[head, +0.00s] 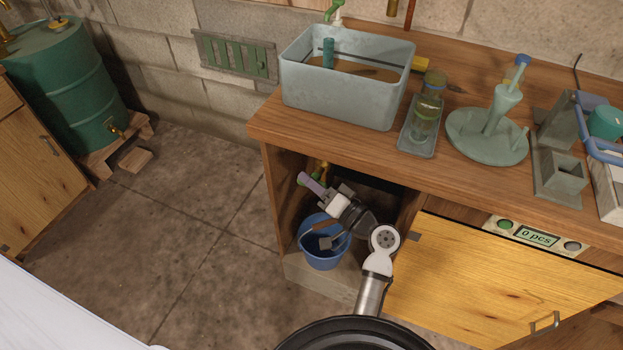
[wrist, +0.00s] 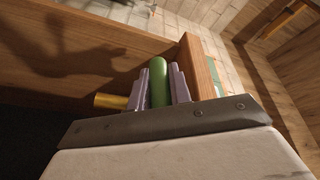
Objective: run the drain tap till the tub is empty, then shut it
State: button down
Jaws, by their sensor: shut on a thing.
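The grey tub (head: 340,98) stands on the wooden counter with brownish liquid (head: 372,73) in it and a teal upright pipe (head: 328,52). Below, in the open bay under the counter, is the brass drain tap (head: 321,168), mostly hidden by my arm; its brass also shows in the wrist view (wrist: 110,101). My gripper (head: 312,184) is at the tap. In the wrist view my gripper (wrist: 162,88) is shut on the tap's green lever (wrist: 159,80). A blue bucket (head: 325,258) stands below my arm in the bay. I cannot tell whether liquid is running.
The wooden counter (head: 262,122) overhangs the bay, with the bay's side panel close to my gripper. A yellow wooden door (head: 480,275) is on the right. A glass bottle (head: 428,108) stands on the counter. A green drum (head: 62,88) is at left.

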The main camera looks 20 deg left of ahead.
jog(key=h+p, duration=0.1)
jog(key=p, duration=0.1)
jog(key=n+g+h+p, duration=0.1)
jog(key=h+p, duration=0.1)
jog(key=shift+r, duration=0.35)
jog(key=h+p, duration=0.2)
jog(key=shift+f+n+g+p, duration=0.15)
jog(key=shift+n+g+p, duration=0.15)
jog(key=shift+f+h+p, duration=0.15)
jog(key=shift+h+p, duration=0.25)
jog(key=shift+p, duration=0.1)
jog(key=shift+f+g, duration=0.1)
jog(key=shift+g, duration=0.2)
jog(key=c, duration=1.3)
grip_release()
jog(key=shift+d, duration=0.1)
jog(key=b+v, duration=0.2)
jog(key=v, duration=1.1)
jog(key=shift+s+d+r, duration=0.2)
jog(key=shift+s+r, duration=0.05)
jog(key=shift+r, duration=0.05)
